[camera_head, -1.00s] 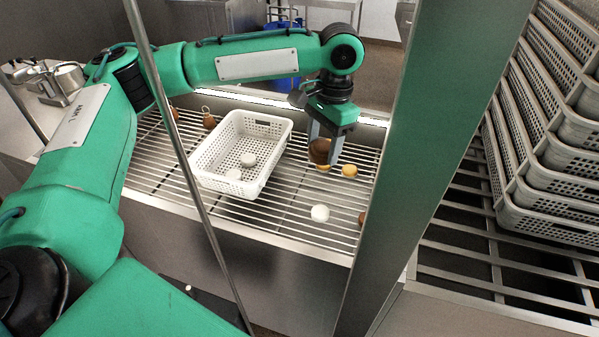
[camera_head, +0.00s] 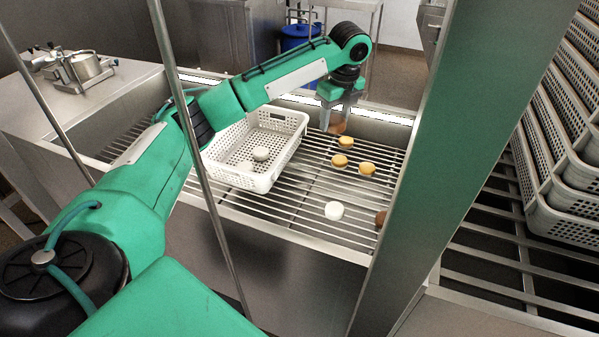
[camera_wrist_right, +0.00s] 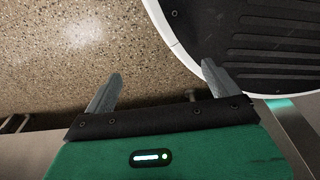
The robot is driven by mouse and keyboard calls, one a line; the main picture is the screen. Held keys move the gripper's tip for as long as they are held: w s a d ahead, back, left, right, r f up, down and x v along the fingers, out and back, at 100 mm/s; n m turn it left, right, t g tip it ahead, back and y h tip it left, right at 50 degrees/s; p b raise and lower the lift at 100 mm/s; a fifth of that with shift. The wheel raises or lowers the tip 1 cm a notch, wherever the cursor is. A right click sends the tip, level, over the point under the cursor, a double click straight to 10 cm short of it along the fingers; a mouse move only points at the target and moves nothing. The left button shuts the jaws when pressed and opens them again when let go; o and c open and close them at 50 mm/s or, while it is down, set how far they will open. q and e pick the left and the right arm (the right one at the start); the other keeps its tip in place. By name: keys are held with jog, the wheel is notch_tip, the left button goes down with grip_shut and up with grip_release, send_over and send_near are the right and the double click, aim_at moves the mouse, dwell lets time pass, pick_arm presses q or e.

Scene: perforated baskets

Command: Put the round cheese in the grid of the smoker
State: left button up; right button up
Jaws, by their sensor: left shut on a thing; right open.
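The smoker's grid of metal bars (camera_head: 290,213) lies in a steel trough. My left gripper (camera_head: 335,120) is at the far side of the grid, pointing down, shut on a brown round cheese (camera_head: 338,128). Its fingers partly hide this cheese; I cannot tell whether it touches the bars. Yellow round cheeses (camera_head: 367,168) lie on the grid just in front of it. A white round cheese (camera_head: 334,210) and a brown one (camera_head: 381,218) lie nearer the front edge. My right gripper (camera_wrist_right: 162,74) is open and empty in the right wrist view, above a speckled floor.
A white perforated basket (camera_head: 285,158) with white cheeses (camera_head: 261,153) stands on the grid at the left. A steel post (camera_head: 425,160) stands right of the grid. Stacked baskets (camera_head: 570,130) are at the far right. Bars between basket and front white cheese are clear.

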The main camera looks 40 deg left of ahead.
pick_arm(q)
jog(key=w+a+f+m+b, duration=0.1)
jog(key=a+f+m+b, duration=0.2)
jog(key=a+f+m, duration=0.5)
jog(key=n, duration=0.2)
send_over(307, 186)
jog(key=shift+t, duration=0.3)
notch_tip(307, 186, down, 16)
jog(key=shift+s+d+r+p, duration=0.1)
jog(key=shift+s+p, duration=0.05)
jog(key=shift+p, duration=0.15)
jog(key=shift+f+h, duration=0.3)
jog(key=shift+f, duration=1.4)
pick_arm(e)
jog(key=shift+w+a+f, duration=0.1)
jog(key=shift+w+a, duration=0.1)
jog(key=shift+w, duration=1.1)
pick_arm(q)
jog(key=shift+f, duration=0.1)
jog(key=o, duration=1)
jog(key=r, duration=0.8)
jog(key=s+d+r, duration=0.1)
jog(key=r, duration=0.3)
